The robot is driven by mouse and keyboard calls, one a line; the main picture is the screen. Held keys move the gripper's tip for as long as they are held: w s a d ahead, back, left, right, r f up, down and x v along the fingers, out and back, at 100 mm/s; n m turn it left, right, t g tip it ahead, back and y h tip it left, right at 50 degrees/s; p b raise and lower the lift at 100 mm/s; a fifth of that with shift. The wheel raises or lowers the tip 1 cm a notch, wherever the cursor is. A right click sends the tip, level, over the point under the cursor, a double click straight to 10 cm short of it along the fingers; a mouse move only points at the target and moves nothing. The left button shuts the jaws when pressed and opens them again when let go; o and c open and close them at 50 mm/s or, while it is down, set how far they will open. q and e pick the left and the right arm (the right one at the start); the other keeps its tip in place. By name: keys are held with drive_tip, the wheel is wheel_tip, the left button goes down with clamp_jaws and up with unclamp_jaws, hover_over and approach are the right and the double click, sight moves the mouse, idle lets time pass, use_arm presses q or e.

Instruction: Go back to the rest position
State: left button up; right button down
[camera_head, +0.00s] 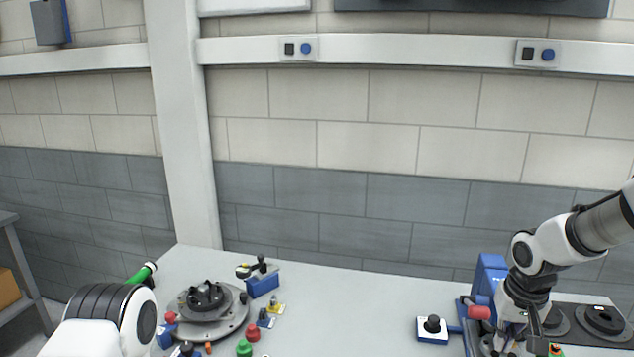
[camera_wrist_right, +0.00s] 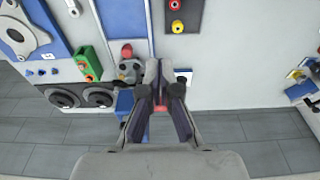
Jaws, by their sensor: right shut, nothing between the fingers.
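My right gripper (camera_head: 530,338) reaches down at the lower right in the head view, over the blue fixture (camera_head: 491,275) with a red part (camera_head: 479,313). In the right wrist view my right gripper (camera_wrist_right: 160,75) has its fingers together, with nothing between them. Its tips overlap the picture of the fixture area beside a red-topped grey part (camera_wrist_right: 127,55); I cannot tell how far apart they are. Only a white and black link of my left arm shows at the lower left; my left gripper is out of view.
A round grey plate with a black hub (camera_head: 206,296) stands at the table's left. A white box with a black knob (camera_head: 432,326) is left of the fixture. The table's middle (camera_head: 340,310) is clear. In the wrist view, dark rings (camera_wrist_right: 97,95) lie left of the fingers.

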drive_tip(key=s+f+g+b, duration=0.2)
drive_tip(key=s+f, duration=0.1)
drive_tip(key=f, duration=0.8)
drive_tip(key=s+a+f+n+g+y+b, duration=0.1)
drive_tip(key=s+a+f+g+b, duration=0.3)
drive_tip(key=s+f, duration=1.1)
drive_tip(key=s+a+f+b, duration=0.2)
drive_tip(key=s+a+f, duration=0.3)
drive_tip(key=s+f, duration=0.95)
drive_tip(key=w+t, duration=0.1)
drive_tip(key=w+n+t, duration=0.1)
drive_tip(key=w+t, duration=0.2)
drive_tip(key=shift+w+d+r+h, duration=0.25)
drive_tip(key=shift+w+r+h, duration=0.05)
